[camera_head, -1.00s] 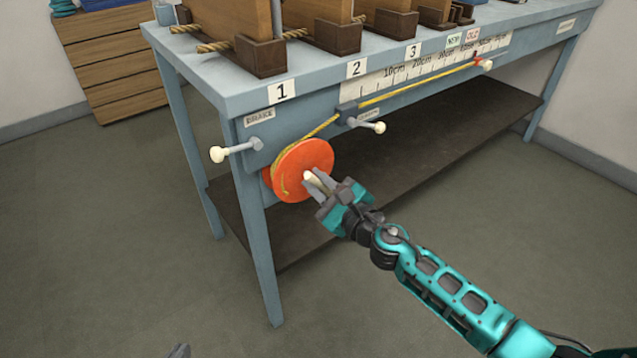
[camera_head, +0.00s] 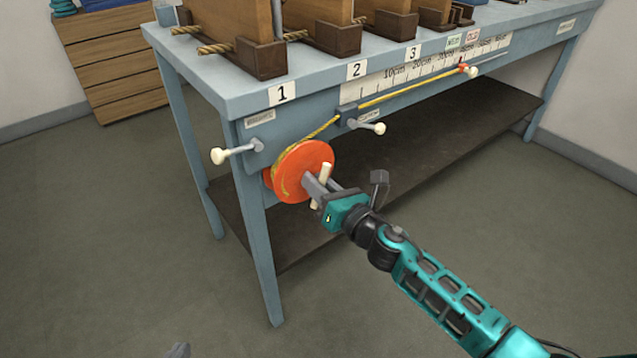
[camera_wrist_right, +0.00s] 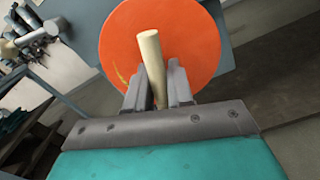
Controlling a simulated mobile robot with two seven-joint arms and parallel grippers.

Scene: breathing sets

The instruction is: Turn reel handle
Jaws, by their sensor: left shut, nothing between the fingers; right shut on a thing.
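The orange reel (camera_head: 297,165) is mounted on the front of the blue-grey bench, near its left leg. A yellow cord (camera_head: 400,93) runs from the reel along the ruler to a red marker (camera_head: 462,68) and a pale knob. My right gripper (camera_head: 322,190) is shut on the reel's cream handle (camera_head: 326,178), in front of the reel face. In the right wrist view the handle (camera_wrist_right: 152,62) stands between the two fingers and the reel (camera_wrist_right: 185,30) lies behind. Only a grey tip of my left gripper (camera_head: 178,350) shows at the bottom edge, away from the reel.
Two white-knobbed pegs stick out near the reel, one on the left (camera_head: 218,156) and one on the right (camera_head: 379,128). The bench's left front leg (camera_head: 258,250) stands just below the reel. A dark lower shelf (camera_head: 420,150) lies behind. The floor in front is clear.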

